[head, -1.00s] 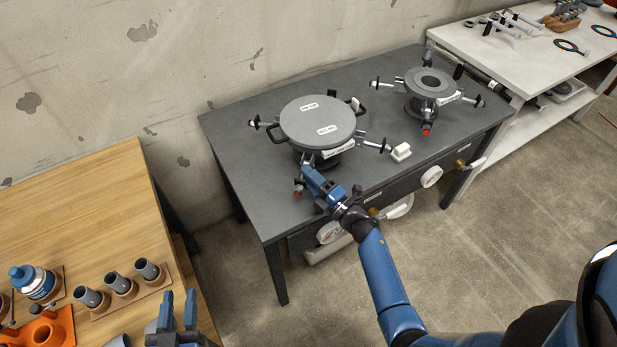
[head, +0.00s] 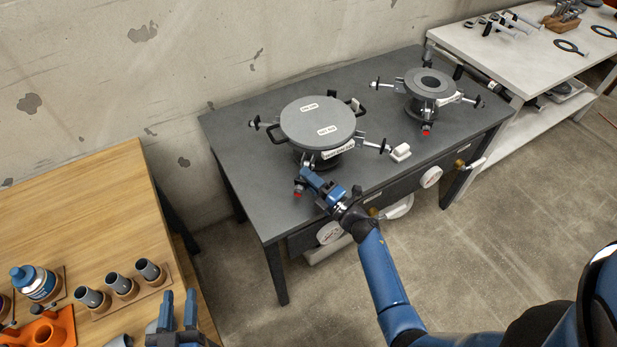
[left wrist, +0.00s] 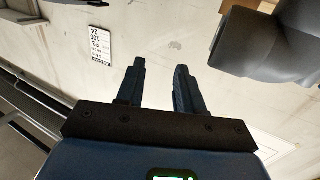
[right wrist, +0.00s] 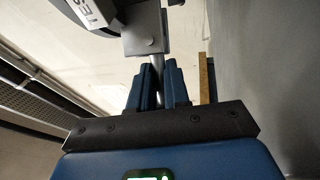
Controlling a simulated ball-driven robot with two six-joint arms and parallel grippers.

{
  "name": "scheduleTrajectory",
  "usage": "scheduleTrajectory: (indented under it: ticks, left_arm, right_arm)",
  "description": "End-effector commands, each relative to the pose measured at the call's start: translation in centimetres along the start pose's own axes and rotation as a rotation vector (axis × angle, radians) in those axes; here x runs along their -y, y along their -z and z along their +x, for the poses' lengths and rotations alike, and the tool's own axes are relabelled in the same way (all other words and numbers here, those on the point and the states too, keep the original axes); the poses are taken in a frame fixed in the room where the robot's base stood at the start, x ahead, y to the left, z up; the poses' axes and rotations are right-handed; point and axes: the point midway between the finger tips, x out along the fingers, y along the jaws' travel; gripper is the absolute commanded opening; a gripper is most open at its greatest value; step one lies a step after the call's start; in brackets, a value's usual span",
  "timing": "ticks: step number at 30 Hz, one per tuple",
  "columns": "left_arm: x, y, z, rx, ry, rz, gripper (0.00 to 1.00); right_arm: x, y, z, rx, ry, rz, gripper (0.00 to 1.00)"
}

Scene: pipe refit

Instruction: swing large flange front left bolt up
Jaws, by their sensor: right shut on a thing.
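The large flange (head: 318,122) is a round grey disc with black handles and white labels, on the dark table. Swing bolts stick out around it, one at its left (head: 262,124) and one at its right (head: 375,146). My right gripper (head: 308,176) is at the flange's front left. In the right wrist view its fingers (right wrist: 160,85) are shut on a grey bolt shank (right wrist: 158,62) below a metal bracket (right wrist: 145,35). The bolt is mostly hidden by the gripper in the head view.
A smaller flange (head: 430,83) with its own swing bolts stands at the dark table's right. The wooden table (head: 80,220) at left holds grey cylinders and a blue-capped bottle (head: 35,282). A white bench (head: 500,50) stands at back right.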

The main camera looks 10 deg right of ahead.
Motion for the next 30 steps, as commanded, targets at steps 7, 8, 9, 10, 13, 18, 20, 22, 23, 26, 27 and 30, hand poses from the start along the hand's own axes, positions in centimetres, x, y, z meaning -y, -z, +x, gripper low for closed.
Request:
scheduleTrajectory:
  ticks: [7,8,9,10,13,18,20,22,23,26,27,30]
  left_arm:
    - [0.0,3.1,-0.1,0.0,0.0,0.0,0.37]
    - [0.0,3.6,-0.1,0.0,0.0,0.0,0.37]
    - [0.0,4.3,-0.1,0.0,0.0,0.0,0.37]
    - [0.0,4.8,-0.1,0.0,0.0,0.0,0.37]
    - [0.0,6.8,-0.1,0.0,0.0,0.0,0.37]
    - [0.0,10.0,-0.2,0.0,0.0,0.0,0.37]
    - [0.0,11.0,-0.2,0.0,0.0,0.0,0.37]
    - [0.0,12.1,-0.2,0.0,0.0,0.0,0.37]
    - [0.0,12.5,-0.3,0.0,0.0,0.0,0.37]
    - [0.0,13.8,-0.3,0.0,0.0,0.0,0.37]
    - [0.0,14.2,-0.3,0.0,0.0,0.0,0.37]
    - [0.0,15.0,-0.3,0.0,0.0,0.0,0.37]
  right_arm:
    - [-1.0,0.1,0.2,0.017,0.043,0.076,0.0]
    - [-1.1,0.1,0.2,0.021,0.051,0.091,0.0]
    - [-1.3,0.1,0.2,0.026,0.063,0.112,0.0]
    - [-1.4,0.1,0.2,0.029,0.072,0.127,0.0]
    - [-1.8,0.1,0.3,0.042,0.104,0.187,0.0]
    - [-2.3,0.1,0.5,0.067,0.161,0.293,0.0]
    - [-2.4,0.1,0.5,0.075,0.181,0.328,0.0]
    - [-2.5,0.0,0.6,0.084,0.201,0.367,0.0]
    - [-2.6,0.0,0.6,0.087,0.208,0.382,0.0]
    - [-2.6,-0.1,0.6,0.098,0.234,0.43,0.0]
    - [-2.6,-0.1,0.6,0.101,0.243,0.445,0.0]
    - [-2.6,-0.2,0.7,0.109,0.261,0.479,0.0]
